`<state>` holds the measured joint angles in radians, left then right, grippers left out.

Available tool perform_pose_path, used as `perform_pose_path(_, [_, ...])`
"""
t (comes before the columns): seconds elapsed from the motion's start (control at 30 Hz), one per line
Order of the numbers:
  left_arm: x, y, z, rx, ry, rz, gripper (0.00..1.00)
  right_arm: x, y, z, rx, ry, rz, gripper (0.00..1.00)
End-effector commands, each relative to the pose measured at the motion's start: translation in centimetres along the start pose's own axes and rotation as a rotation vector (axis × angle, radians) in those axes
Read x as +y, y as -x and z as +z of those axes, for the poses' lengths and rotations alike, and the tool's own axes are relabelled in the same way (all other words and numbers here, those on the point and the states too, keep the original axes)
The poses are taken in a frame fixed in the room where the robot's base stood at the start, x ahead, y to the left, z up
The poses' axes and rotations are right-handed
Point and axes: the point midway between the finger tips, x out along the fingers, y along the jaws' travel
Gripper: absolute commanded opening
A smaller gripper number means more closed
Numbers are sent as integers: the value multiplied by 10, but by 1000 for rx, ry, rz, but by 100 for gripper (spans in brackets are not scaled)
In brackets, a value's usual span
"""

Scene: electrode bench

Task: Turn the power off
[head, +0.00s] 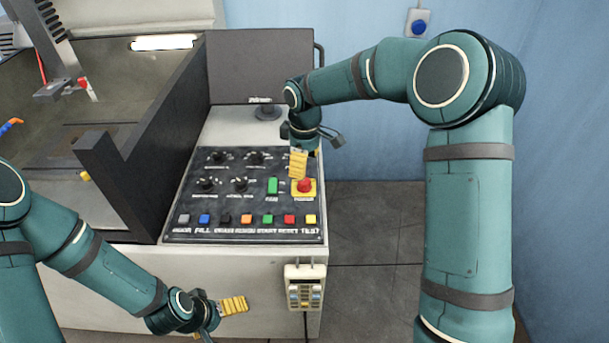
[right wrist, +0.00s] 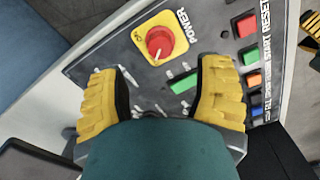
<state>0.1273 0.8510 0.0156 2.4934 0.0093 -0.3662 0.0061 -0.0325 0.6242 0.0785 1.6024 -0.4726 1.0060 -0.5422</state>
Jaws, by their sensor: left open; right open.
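The power control is a red knob (head: 304,186) on a yellow square plate at the right side of the black control panel (head: 232,227). In the right wrist view the red knob (right wrist: 159,42) shows whole, beside the word POWER. My right gripper (head: 298,164) is open and empty above the panel, just behind the knob in the head view. Its two yellow fingers (right wrist: 163,78) are spread apart in the right wrist view, with the knob beyond their tips and no contact visible. My left gripper (head: 233,305) is open and empty, low in front of the machine.
A green switch (head: 272,186) sits left of the knob. Black dials (head: 240,184) and a row of coloured buttons (head: 247,219) share the panel. A dark monitor (head: 260,66) stands behind. A handheld keypad (head: 304,287) hangs on the front. Floor right of the machine is clear.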

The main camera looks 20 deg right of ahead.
Motion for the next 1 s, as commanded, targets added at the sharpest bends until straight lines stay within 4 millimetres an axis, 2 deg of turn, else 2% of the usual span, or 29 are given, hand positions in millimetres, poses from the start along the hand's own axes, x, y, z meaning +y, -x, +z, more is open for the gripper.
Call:
perform_pose_path(0.1, [0,0,0,0,0,0,99,0,23,-1,2,1,1,65])
perform_pose_path(0.3, [0,0,0,0,0,0,99,0,47,0,0,0,0,65])
perform_pose_path(0.47, [0,0,0,0,0,0,99,0,53,0,0,1,-1,65])
perform_pose_path(0.87, [0,0,0,0,0,0,99,-1,53,0,-1,1,-2,65])
perform_pose_path(1.0, [4,12,-2,1,1,1,99,-1,64,0,0,1,-1,65])
